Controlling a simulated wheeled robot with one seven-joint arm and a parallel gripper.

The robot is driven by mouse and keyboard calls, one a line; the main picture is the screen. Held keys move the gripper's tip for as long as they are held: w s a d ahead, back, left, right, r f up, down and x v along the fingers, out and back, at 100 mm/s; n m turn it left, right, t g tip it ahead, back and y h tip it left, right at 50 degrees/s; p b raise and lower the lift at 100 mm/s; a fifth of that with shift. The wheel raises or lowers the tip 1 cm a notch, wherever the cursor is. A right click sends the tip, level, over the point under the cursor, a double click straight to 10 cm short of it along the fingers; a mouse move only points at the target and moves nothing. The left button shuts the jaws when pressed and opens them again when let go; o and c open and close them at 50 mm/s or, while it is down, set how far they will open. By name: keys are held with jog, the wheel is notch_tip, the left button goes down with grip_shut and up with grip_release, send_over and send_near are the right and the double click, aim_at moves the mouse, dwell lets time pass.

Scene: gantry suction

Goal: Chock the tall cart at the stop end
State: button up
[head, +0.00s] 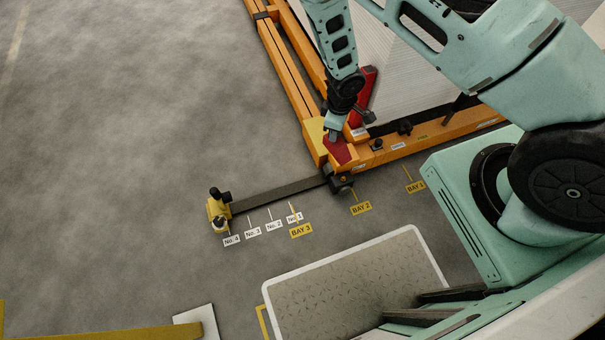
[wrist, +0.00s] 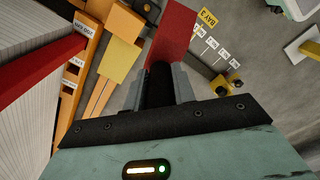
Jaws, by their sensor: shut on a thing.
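My gripper (head: 334,133) points down at the near corner of an orange frame (head: 382,153). In the wrist view, my gripper (wrist: 160,88) is shut on a black grip (wrist: 160,78) of a red piece (wrist: 173,32), which looks like the chock. The red piece also shows in the head view (head: 340,151), over the frame's corner; I cannot tell whether it touches the frame. A dark floor rail (head: 280,193) runs left from this corner to a yellow end stop (head: 216,211) with black knobs. I cannot single out the tall cart.
White tags No. 1 to No. 4 (head: 231,241) and the yellow BAY 3 tag (head: 301,230) lie along the rail. A pale-rimmed mat (head: 350,290) lies nearer me. A yellow bar (head: 135,333) ends at a white plate, lower left. The floor at left is clear.

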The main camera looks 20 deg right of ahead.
jog(key=w+a+f+n+b, duration=0.2)
jog(key=f+n+b, duration=0.3)
jog(key=f+b, duration=0.3)
jog(key=w+a+f+n+b, duration=0.1)
jog(key=a+f+n+b, duration=0.2)
jog(key=f+b, duration=0.6)
jog(key=w+a+f+n+b, duration=0.2)
jog(key=a+f+n+b, duration=0.1)
jog(key=f+n+b, duration=0.4)
notch_tip(320, 180, down, 2)
jog(key=shift+w+f+n+b, duration=0.15)
jog(key=shift+w+n+b, duration=0.2)
jog(key=shift+b, duration=0.5)
jog(key=shift+p, duration=0.55)
jog(key=shift+d+f+b, duration=0.45)
jog(key=shift+f+b, duration=0.1)
jog(key=shift+f, duration=0.85)
jog(key=shift+d+f+b, duration=0.45)
jog(key=shift+f+b, duration=0.15)
jog(key=shift+f, duration=0.8)
jog(key=shift+d+f+b, duration=0.45)
jog(key=shift+f+b, duration=0.1)
jog(key=shift+f, duration=0.85)
jog(key=shift+f, duration=0.25)
jog(key=o, duration=1.1)
jog(key=shift+c, duration=0.2)
